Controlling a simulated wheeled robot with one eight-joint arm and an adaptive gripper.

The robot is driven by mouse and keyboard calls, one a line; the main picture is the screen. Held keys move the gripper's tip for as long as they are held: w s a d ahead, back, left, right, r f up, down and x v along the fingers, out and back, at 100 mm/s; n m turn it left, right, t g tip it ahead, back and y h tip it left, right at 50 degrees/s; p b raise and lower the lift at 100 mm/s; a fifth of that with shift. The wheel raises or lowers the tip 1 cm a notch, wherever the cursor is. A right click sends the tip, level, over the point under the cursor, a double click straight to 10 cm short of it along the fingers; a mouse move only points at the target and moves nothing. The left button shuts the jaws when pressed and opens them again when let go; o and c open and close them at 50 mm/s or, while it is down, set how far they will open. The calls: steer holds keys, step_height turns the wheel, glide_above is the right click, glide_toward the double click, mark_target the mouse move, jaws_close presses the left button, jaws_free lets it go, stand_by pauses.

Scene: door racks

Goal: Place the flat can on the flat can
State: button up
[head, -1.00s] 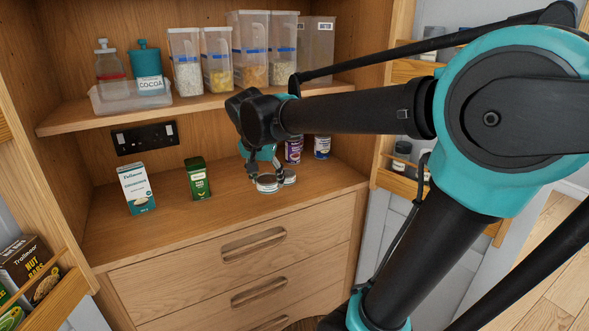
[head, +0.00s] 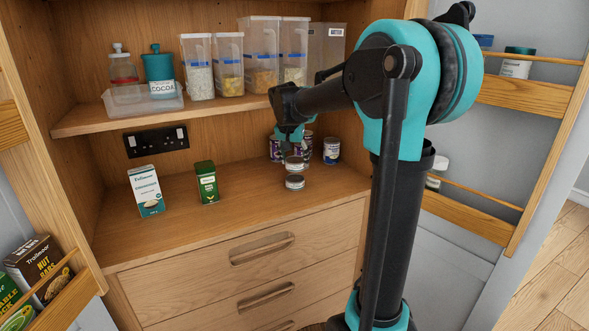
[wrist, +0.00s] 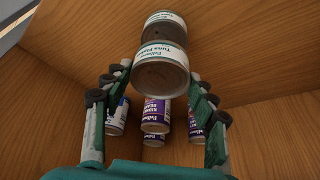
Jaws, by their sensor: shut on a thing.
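One flat can (head: 294,163), silver with a pale label, is in my gripper (head: 291,143) in the head view. The other flat can (head: 294,182) stands on the wooden counter, just below the held one in the picture. In the wrist view the held flat can (wrist: 160,72) is the larger one, between my fingertips, its label reading tuna. The second flat can (wrist: 165,25) shows past it, partly overlapped. I cannot tell the exact gap between the cans. The arm partly hides the gripper in the head view.
Purple cans (head: 275,148) and a white-blue can (head: 331,150) stand behind the gripper. A white carton (head: 146,191) and a green tin (head: 206,182) stand to the left. A shelf (head: 215,107) with containers hangs above. The counter's front left is free.

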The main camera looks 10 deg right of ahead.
mark_target(294, 168)
steer(key=shift+f, duration=1.75)
steer(key=shift+s+f, duration=0.1)
steer(key=o, duration=1.2)
steer(key=v, duration=1.2)
steer(key=shift+a, duration=0.1)
